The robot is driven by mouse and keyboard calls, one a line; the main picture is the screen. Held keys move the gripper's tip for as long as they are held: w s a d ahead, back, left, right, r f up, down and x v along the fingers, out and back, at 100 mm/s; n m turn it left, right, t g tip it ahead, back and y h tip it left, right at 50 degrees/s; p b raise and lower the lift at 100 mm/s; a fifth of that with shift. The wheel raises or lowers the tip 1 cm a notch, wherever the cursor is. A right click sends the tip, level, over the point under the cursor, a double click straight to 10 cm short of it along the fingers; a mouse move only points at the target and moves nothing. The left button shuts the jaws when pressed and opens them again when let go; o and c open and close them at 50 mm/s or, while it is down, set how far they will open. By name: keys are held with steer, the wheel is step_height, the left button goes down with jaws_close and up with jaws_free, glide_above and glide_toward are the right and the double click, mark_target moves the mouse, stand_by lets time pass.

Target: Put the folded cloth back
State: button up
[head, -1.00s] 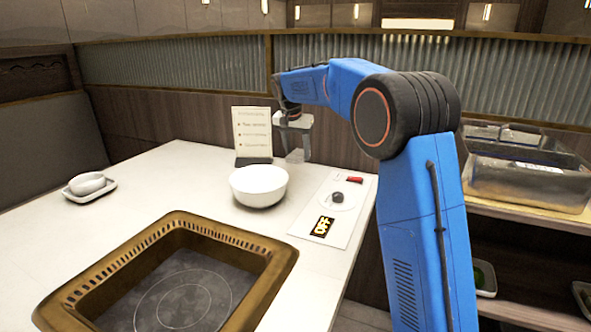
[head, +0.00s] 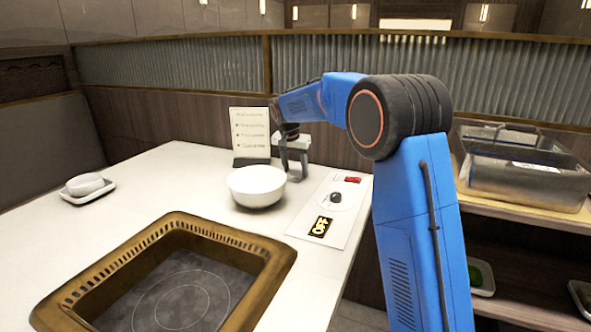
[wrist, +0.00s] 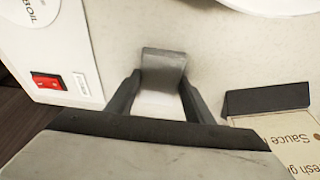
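My gripper (head: 294,176) is low over the back of the table, right of the menu stand and behind the white bowl. A white roll-like thing (head: 86,183) lies on a small dish (head: 101,193) at the table's left; I cannot tell whether that is cloth.
The white bowl (head: 257,186) and menu stand (head: 250,134) are close to my gripper. A control panel (head: 330,215) with a red switch lies at the right edge. A brass-rimmed grill well (head: 218,232) fills the front. The left of the table is mostly clear.

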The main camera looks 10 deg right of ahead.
steer(key=o, duration=0.4)
steer(key=shift+r, duration=0.1)
steer(key=v, duration=1.1)
steer(key=s+d+r+n, duration=0.1)
steer(key=s+d+r, duration=0.1)
steer(key=s, duration=0.5)
steer(key=s+d+r+n, duration=0.1)
steer(key=s+d+r, duration=0.1)
steer(key=s, duration=0.6)
steer(key=s+d+f+n+t+y, duration=0.1)
steer(key=s+d+f+n, duration=0.15)
steer(key=s, duration=1.25)
steer(key=s+d+f+n, duration=0.1)
steer(key=s+f, duration=0.4)
steer(key=s, duration=0.3)
steer(key=s+f, duration=0.5)
steer(key=s, duration=0.2)
steer(key=s+d+f+n+t+y, duration=0.1)
steer(key=s+f, duration=0.3)
steer(key=s, duration=0.4)
steer(key=shift+s+d+f+n, duration=0.35)
steer(key=shift+f, duration=0.05)
